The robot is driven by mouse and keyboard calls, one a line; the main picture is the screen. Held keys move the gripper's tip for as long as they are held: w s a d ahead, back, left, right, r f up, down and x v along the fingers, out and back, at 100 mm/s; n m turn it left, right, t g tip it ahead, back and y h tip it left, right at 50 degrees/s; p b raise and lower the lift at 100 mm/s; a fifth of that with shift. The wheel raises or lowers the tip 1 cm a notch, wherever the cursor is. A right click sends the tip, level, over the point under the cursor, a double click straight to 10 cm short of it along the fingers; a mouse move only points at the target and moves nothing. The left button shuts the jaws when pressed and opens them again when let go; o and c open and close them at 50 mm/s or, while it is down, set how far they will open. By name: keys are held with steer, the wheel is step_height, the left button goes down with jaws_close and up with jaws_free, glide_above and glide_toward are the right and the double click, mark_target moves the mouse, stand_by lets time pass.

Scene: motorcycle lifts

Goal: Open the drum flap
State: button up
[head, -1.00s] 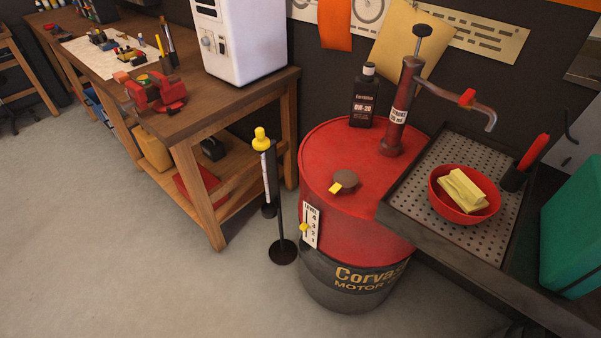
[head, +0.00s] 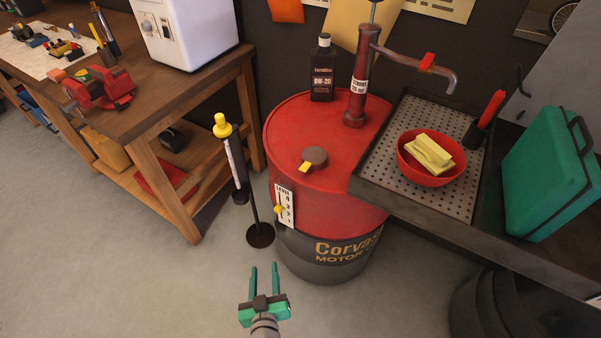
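A red and dark-grey oil drum (head: 300,129) stands upright on the floor in the middle of the head view. Its flap (head: 314,158) is a small round dark cap with a yellow tab (head: 305,167), lying flat on the drum's top near the front. It looks shut. My gripper (head: 263,268) is in view at the bottom, teal, with its two fingers apart and nothing between them. It is in front of the drum, apart from it and well short of the flap in the picture.
A hand pump (head: 357,90) and an oil bottle (head: 323,70) stand on the drum's top. A perforated tray (head: 395,125) with a red bowl (head: 407,166) is close on the right. A yellow-topped stand (head: 260,236) and a workbench (head: 205,92) are left. The floor at front left is clear.

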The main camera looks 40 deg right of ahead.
steer(key=w+d+r+m+g+h, duration=0.2)
steer(key=w+d+r+m+h, duration=0.2)
steer(key=w+d+r+h, duration=0.25)
steer(key=m+g+h, duration=0.3)
steer(key=m, duration=0.3)
glide_toward(302, 171)
steer(key=x, duration=0.9)
steer(key=shift+w+d, duration=0.1)
jaws_close()
